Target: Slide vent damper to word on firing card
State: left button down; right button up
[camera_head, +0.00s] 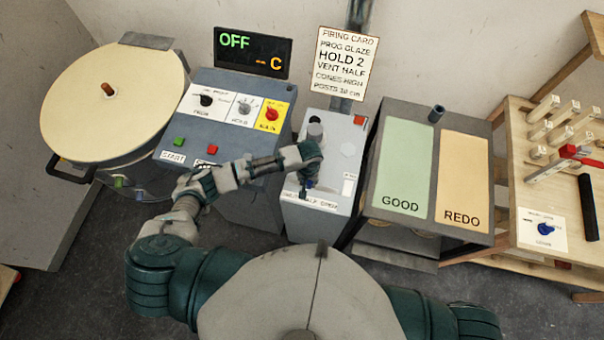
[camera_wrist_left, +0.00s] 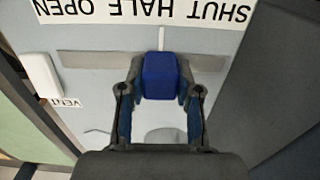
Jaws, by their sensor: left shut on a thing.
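The firing card (camera_head: 343,62) on the back wall reads "HOLD 2" and "VENT HALF". The grey vent box (camera_head: 328,137) stands below it, with a SHUT HALF OPEN label (camera_wrist_left: 148,12) along its front edge. My left gripper (camera_head: 307,181) is over the box, its fingers closed on both sides of the blue damper knob (camera_wrist_left: 160,76). The knob stands in a slot (camera_wrist_left: 95,60) beside the label, near HALF, between the SHUT and OPEN ends. A thin white line (camera_wrist_left: 161,38) lies between knob and label. Its exact alignment with HALF is unclear. My right gripper is out of view.
Left of the vent box are a control panel (camera_head: 270,92) with knobs and a round kiln (camera_head: 78,113). A display (camera_head: 252,53) reads OFF and C. On the right are the GOOD (camera_head: 402,160) and REDO (camera_head: 464,175) stand and a wooden bench (camera_head: 525,190).

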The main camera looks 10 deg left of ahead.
aim_at(317, 186)
pick_arm(q)
jog(key=d, duration=0.2)
jog(key=shift+w+d+r+p, duration=0.2)
jog(key=shift+d+r+p, duration=0.1)
jog(key=shift+d+p, duration=0.05)
jog(key=shift+d+f, duration=0.15)
jog(key=shift+d, duration=0.1)
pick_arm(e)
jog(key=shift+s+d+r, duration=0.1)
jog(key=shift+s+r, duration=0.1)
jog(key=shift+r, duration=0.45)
pick_arm(q)
jog(key=shift+s, duration=0.1)
jog(key=c, duration=1)
grip_release()
jog(key=shift+o, duration=1)
jog(key=shift+s+a+f, duration=0.1)
jog(key=shift+f, duration=0.05)
notch_tip(317, 186, up, 12)
